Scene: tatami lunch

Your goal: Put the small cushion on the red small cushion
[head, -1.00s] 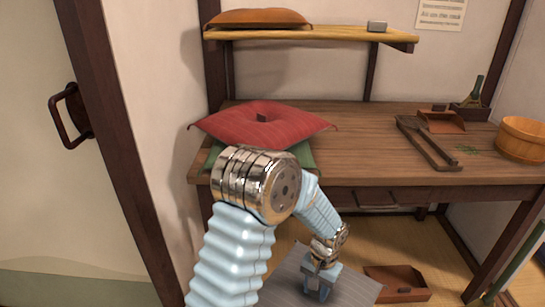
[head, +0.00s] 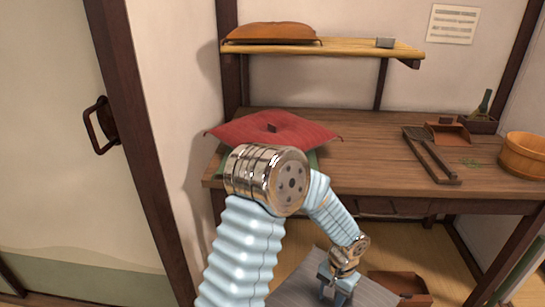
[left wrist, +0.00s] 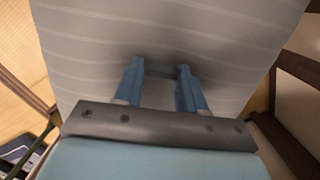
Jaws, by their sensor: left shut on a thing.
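The red small cushion (head: 250,131) lies flat on the left end of the wooden table, with a dark tab at its middle. It rests on a green cushion (head: 313,160), which is mostly covered. A grey striped cushion (head: 295,283) is held low in front of the table, below the tabletop. My left gripper (head: 337,294) is shut on it at its middle. In the left wrist view the grey cushion (left wrist: 225,35) fills the upper part, with both fingers of my left gripper (left wrist: 158,80) on its dark tab. My right gripper is not in view.
A brown tray (head: 400,284) is on the floor.

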